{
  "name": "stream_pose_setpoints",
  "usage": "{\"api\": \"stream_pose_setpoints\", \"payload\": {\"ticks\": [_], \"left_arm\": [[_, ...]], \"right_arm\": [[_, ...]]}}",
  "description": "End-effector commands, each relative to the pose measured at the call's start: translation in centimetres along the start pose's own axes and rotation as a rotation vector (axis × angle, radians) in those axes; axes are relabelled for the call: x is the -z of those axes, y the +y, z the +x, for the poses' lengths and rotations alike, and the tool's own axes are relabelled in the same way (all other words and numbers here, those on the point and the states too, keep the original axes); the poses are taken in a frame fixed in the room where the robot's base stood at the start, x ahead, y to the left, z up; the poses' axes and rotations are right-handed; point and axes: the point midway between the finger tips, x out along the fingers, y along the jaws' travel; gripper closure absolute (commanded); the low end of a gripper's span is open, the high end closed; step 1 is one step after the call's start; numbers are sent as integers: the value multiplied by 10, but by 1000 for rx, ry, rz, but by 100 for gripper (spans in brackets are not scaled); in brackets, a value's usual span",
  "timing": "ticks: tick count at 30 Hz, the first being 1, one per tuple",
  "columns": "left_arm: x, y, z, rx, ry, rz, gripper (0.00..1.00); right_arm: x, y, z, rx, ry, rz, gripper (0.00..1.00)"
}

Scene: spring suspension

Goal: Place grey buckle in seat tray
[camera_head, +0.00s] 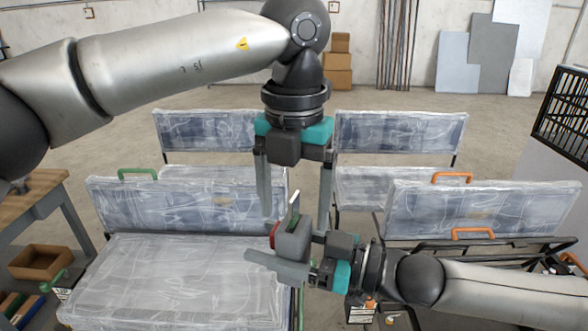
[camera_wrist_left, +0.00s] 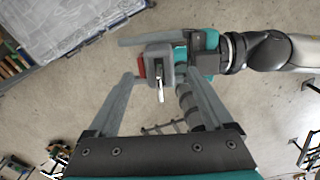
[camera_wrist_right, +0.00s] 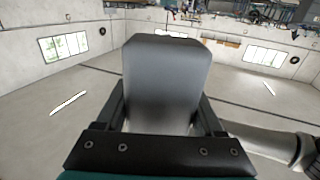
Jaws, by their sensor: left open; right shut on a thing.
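The grey buckle (camera_head: 293,241), a block with a red side and a thin upright tongue, is held in my right gripper (camera_head: 282,256) in front of the seats. It fills the middle of the right wrist view (camera_wrist_right: 165,80). My left gripper (camera_head: 294,218) points down above it, open, with its fingers on either side of the tongue. In the left wrist view the buckle (camera_wrist_left: 159,62) lies beyond and between the open fingers, and no contact with them can be made out. I cannot tell which container is the seat tray.
Plastic-wrapped seats (camera_head: 180,285) stand in rows, some with green (camera_head: 137,174) or orange handles (camera_head: 452,177). A cardboard tray (camera_head: 40,262) lies by the workbench (camera_head: 35,205) at left. A dark rack (camera_head: 563,112) stands at right. The floor behind the seats is open.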

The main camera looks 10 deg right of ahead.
Motion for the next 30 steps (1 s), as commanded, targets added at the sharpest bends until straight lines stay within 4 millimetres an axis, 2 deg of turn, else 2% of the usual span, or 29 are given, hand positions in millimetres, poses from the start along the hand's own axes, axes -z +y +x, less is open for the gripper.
{"api": "stream_pose_setpoints", "payload": {"ticks": [3, 9, 20, 30], "left_arm": [[1, 0, 20, 1, 3, 0, 15], [0, 0, 38, 1, 1, 1, 15], [0, 0, 41, 1, -1, 0, 16], [0, -1, 41, 2, -1, 1, 54]], "right_arm": [[1, 0, 0, 1, 2, -1, 97], [1, 0, 0, 1, 2, -1, 97], [1, 0, 0, 1, 2, -1, 97], [1, 0, 0, 1, 2, -1, 97]]}}
